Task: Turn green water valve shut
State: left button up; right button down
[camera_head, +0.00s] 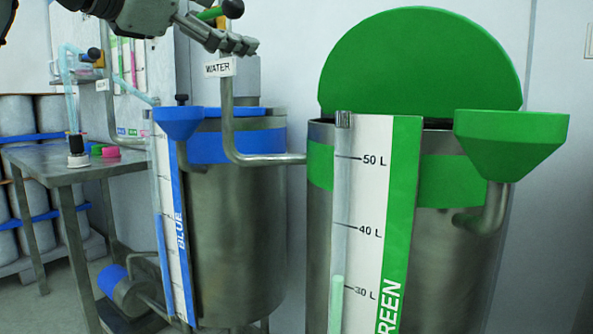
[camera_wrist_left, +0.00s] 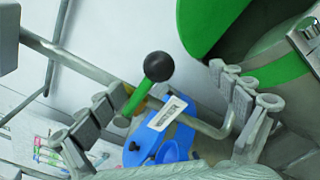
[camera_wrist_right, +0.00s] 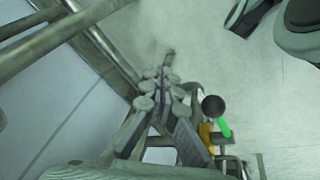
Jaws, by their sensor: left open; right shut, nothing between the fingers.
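The green water valve handle (camera_head: 209,14) is a green lever with a black ball knob (camera_head: 232,8), above the WATER label (camera_head: 220,67) and its pipe. My left gripper (camera_head: 228,37) is at this handle, at the top of the head view. In the left wrist view the knob (camera_wrist_left: 158,66) and green lever (camera_wrist_left: 137,101) lie between its open fingers, apart from the right-hand fingers; contact on the left is unclear. The green drum (camera_head: 440,270) has a sight tube (camera_head: 336,300) filled slightly above 30 L. My right gripper (camera_wrist_right: 160,85) is shut and empty, outside the head view.
A blue drum (camera_head: 240,230) with a blue funnel (camera_head: 181,123) stands left of the green drum. A green funnel (camera_head: 510,142) juts out at right. In the right wrist view, another green handle (camera_wrist_right: 224,128) with a black knob is near the right fingers. A metal table (camera_head: 60,158) stands at left.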

pick_arm(q)
jog(key=shift+s+d+r, duration=0.25)
jog(key=shift+s, duration=0.2)
jog(key=shift+s+a, duration=0.2)
jog(key=b+v, duration=0.2)
jog(key=v, duration=0.6)
jog(key=shift+s, duration=0.15)
